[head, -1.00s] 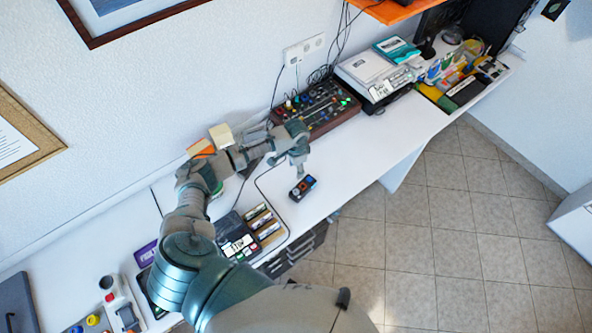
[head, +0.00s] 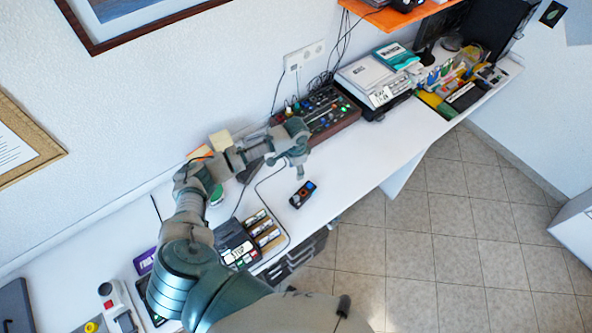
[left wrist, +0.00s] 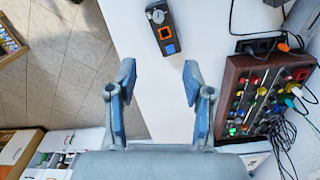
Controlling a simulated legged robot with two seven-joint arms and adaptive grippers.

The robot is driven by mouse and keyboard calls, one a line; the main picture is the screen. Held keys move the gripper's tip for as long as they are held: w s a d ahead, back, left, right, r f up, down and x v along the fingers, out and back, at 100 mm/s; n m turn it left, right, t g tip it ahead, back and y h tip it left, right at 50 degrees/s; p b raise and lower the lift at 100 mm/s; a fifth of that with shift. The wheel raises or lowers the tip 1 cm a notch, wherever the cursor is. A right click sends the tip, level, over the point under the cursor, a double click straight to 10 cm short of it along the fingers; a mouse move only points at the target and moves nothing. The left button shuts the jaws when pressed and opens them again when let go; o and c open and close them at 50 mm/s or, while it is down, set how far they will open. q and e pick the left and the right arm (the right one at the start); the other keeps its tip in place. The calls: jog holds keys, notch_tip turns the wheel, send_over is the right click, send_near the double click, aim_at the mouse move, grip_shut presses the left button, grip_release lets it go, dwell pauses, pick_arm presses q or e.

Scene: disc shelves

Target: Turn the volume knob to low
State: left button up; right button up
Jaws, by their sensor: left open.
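My left gripper (head: 300,174) hangs above the white desk, between the wood-sided mixer (head: 332,112) and a small black handheld device (head: 302,194). In the left wrist view the gripper (left wrist: 159,72) is open and empty, its fingers apart over bare desk. The black device (left wrist: 164,32) lies just beyond the fingertips, with an orange-framed square, a blue patch and a round silvery dial (left wrist: 157,16). The mixer (left wrist: 262,98) is to the right, with several coloured knobs. No volume label is readable, so I cannot tell which knob is meant. My right gripper is out of view.
A printer-like white machine (head: 370,78) and a tray of stationery (head: 462,90) stand farther along the desk. A black machine with a keypad (head: 236,243) is near my arm. Cables (left wrist: 283,140) run beside the mixer. The desk between device and printer is clear.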

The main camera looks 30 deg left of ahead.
pick_arm(q)
notch_tip(320, 180, up, 11)
jog(key=shift+f, duration=0.2)
jog(key=shift+a, duration=0.15)
jog(key=m+b, duration=1.7)
send_over(296, 197)
notch_tip(296, 197, down, 16)
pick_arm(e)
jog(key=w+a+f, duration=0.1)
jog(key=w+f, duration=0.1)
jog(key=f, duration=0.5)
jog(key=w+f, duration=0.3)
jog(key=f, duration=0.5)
pick_arm(q)
notch_tip(296, 197, down, 16)
jog(key=shift+b, duration=0.95)
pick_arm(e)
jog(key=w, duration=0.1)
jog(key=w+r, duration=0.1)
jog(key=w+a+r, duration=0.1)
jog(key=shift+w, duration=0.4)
pick_arm(q)
jog(key=shift+c, duration=0.2)
grip_shut()
jog(key=shift+r, duration=0.1)
